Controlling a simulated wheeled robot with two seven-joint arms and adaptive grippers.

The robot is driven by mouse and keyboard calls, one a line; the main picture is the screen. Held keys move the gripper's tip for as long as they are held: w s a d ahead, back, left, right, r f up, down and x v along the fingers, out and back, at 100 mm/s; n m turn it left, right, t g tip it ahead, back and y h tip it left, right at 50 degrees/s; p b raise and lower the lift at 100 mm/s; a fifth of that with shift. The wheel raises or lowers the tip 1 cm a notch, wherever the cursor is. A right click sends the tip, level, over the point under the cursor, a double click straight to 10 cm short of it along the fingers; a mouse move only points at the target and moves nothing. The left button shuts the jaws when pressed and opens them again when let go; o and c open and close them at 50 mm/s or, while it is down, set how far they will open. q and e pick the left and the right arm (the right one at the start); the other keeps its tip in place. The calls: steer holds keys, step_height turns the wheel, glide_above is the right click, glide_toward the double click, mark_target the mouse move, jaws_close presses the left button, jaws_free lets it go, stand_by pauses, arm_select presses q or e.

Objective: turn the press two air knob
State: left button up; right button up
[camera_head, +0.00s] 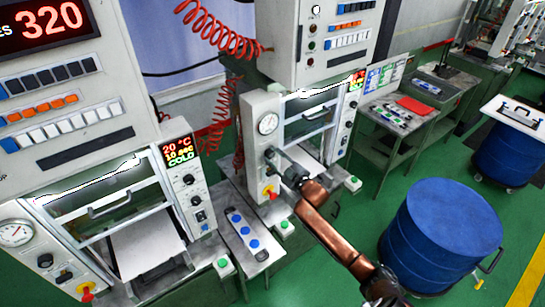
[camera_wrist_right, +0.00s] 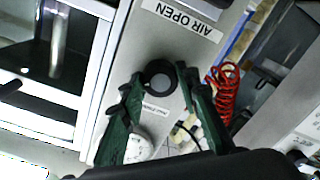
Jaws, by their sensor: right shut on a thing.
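Press two (camera_head: 258,105) is the middle machine in the head view, with a round gauge (camera_head: 268,123) on its left front panel. My right gripper (camera_head: 274,158) is at that panel, just below the gauge. In the right wrist view the round black air knob (camera_wrist_right: 158,78) sits beside the label "AIR OPEN" (camera_wrist_right: 180,18). The green fingers of my right gripper (camera_wrist_right: 156,86) are on both sides of the knob, shut on it. In the head view the gripper mostly hides the knob. My left gripper is not in view.
A red and yellow emergency button (camera_head: 269,191) is just below the gripper. Press one (camera_head: 70,150) stands at the left. A bench with blue-topped pieces (camera_head: 240,228) is between the presses. A blue drum (camera_head: 440,235) stands at the right, with green floor around it.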

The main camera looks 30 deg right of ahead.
steer(key=shift+m, duration=0.3)
steer(key=shift+m+p, duration=0.85)
steer(key=shift+m, duration=0.25)
steer(key=shift+m+p, duration=0.6)
steer(key=shift+m, duration=0.9)
steer(key=o, duration=1.1)
steer(key=shift+o, duration=0.2)
steer(key=shift+s, duration=0.1)
